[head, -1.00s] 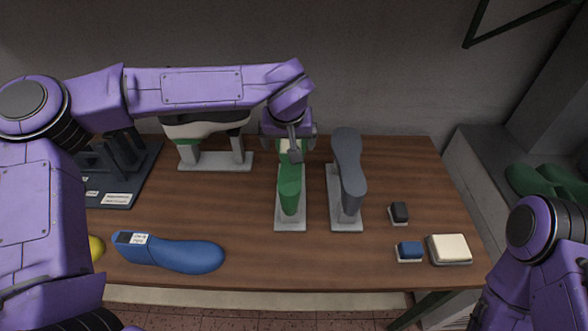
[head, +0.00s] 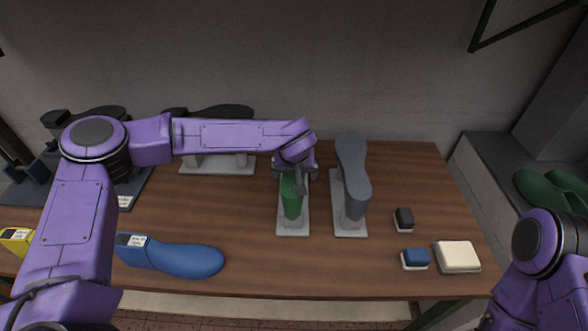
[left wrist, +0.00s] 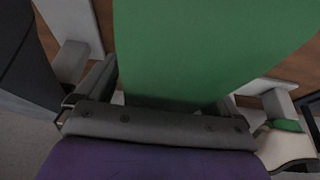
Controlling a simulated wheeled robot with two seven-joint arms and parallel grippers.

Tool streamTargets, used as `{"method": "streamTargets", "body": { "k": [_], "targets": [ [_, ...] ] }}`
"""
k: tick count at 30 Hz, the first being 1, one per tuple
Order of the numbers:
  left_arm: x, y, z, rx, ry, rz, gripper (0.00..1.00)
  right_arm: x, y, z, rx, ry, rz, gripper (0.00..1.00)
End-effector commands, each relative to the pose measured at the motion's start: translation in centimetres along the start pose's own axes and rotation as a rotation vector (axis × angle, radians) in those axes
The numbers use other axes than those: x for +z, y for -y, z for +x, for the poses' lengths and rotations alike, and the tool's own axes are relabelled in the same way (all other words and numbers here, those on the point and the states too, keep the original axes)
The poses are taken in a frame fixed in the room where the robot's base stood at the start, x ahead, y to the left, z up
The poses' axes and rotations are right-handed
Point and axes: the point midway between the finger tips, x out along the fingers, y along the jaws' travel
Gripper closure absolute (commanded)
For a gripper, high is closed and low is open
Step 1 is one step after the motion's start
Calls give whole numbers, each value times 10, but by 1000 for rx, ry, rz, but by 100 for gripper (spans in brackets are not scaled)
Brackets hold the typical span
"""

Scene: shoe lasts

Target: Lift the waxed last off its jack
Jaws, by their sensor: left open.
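A green last (head: 292,205) stands on a jack with a pale grey base plate (head: 293,230) in the middle of the table. My left gripper (head: 297,176) is over its far end, partly hiding it. In the left wrist view the green last (left wrist: 205,45) fills the middle, with a finger of the open left gripper (left wrist: 165,95) at each side. I cannot tell whether the fingers touch it. A grey last (head: 352,165) stands on its own jack close on the right. I cannot tell by surface which last is waxed. My right gripper is out of view.
A dark-soled last (head: 222,111) stands on a jack behind my left arm. A blue last (head: 175,258) lies at the front left, near a yellow one (head: 16,238). Small blocks (head: 404,218) (head: 415,257) and a cream pad (head: 457,256) sit at the right.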

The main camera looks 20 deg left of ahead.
Motion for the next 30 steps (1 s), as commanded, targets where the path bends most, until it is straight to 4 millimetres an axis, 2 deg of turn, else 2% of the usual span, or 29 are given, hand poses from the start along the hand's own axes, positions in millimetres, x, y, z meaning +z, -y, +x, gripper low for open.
{"method": "streamTargets", "body": {
  "k": [8, 15, 16, 25, 30],
  "targets": [
    [0, 0, 6, 1, -2, 0, 5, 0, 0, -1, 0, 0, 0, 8],
    [0, 0, 6, 1, -2, 0, 83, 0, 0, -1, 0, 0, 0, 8],
    [-1, 0, 5, 2, -4, 0, 89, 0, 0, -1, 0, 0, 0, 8],
    [-3, 0, 1, 2, -5, -1, 89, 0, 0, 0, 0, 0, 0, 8],
    [-12, -1, -18, 4, -8, -1, 89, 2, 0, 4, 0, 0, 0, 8]
  ]
}}
